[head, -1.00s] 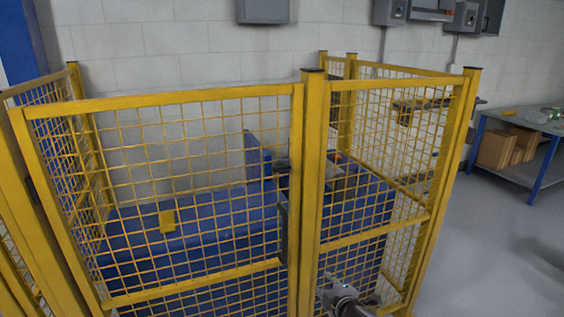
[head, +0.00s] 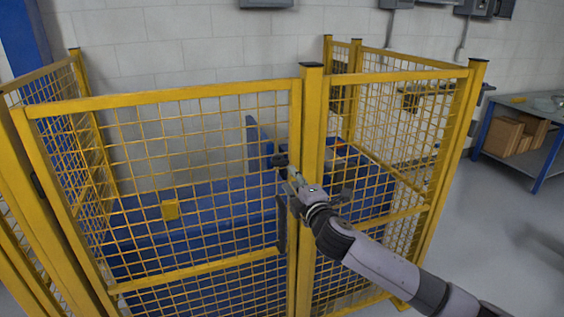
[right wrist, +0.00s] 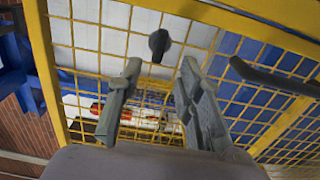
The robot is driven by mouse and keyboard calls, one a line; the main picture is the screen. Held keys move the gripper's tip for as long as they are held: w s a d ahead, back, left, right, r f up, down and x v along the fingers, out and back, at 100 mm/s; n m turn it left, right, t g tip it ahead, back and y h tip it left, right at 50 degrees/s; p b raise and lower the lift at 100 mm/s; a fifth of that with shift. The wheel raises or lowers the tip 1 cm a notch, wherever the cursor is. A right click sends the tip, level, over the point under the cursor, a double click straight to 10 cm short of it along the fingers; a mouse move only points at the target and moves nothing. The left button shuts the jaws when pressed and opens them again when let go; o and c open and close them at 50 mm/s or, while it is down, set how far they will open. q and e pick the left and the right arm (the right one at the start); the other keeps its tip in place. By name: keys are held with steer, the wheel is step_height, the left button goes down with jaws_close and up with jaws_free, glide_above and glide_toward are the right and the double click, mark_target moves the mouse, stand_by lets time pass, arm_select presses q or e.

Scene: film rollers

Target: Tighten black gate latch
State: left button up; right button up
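The black gate latch (right wrist: 158,43) shows in the right wrist view as a rounded black knob against the yellow mesh, ahead of and between my fingertips. My right gripper (right wrist: 160,85) is open and empty, with a clear gap between its fingers and the knob apart from them. In the head view my right gripper (head: 292,180) is in front of the gate (head: 160,101) by the middle yellow post. A small dark shape (head: 279,160) is just beyond its tips; I cannot tell there whether it is the latch or a fingertip. My left gripper is out of view.
A long black handle (head: 282,230) is on the gate edge below the gripper, beside the middle post (head: 312,120). Blue machinery (head: 140,225) stands inside the fence. A blue table (head: 535,130) with boxes is at the right, and open floor lies before it.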

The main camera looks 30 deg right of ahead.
mark_target(281, 165)
steer(key=p+x, duration=0.1)
steer(key=x, duration=0.7)
steer(key=shift+w+p, duration=0.35)
steer(key=shift+w, duration=0.05)
steer(key=shift+c, duration=0.2)
jaws_close()
